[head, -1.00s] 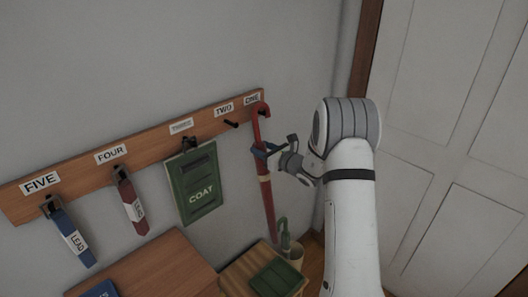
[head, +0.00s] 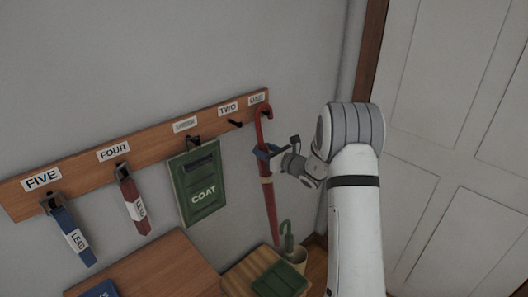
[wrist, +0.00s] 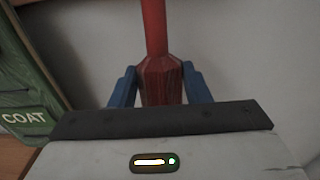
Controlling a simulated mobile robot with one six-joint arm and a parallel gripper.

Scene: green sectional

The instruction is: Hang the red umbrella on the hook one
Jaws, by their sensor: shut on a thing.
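The red umbrella (head: 268,200) hangs nearly upright in front of the wall, its crook at the top right end of the wooden rail. The crook is just below the label ONE (head: 257,99). Hook one is mostly hidden behind the crook, and I cannot tell whether the crook rests on it. My gripper (head: 266,152) is shut on the umbrella's upper shaft, below the crook. In the wrist view, the blue fingers (wrist: 160,85) stand on both sides of the thick dark red part of the umbrella (wrist: 159,72).
Hook two (head: 235,123) is empty. Below stand a wooden bench (head: 165,270) and a holder (head: 298,259) with a green umbrella (head: 287,239). A white door (head: 455,130) is at right.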

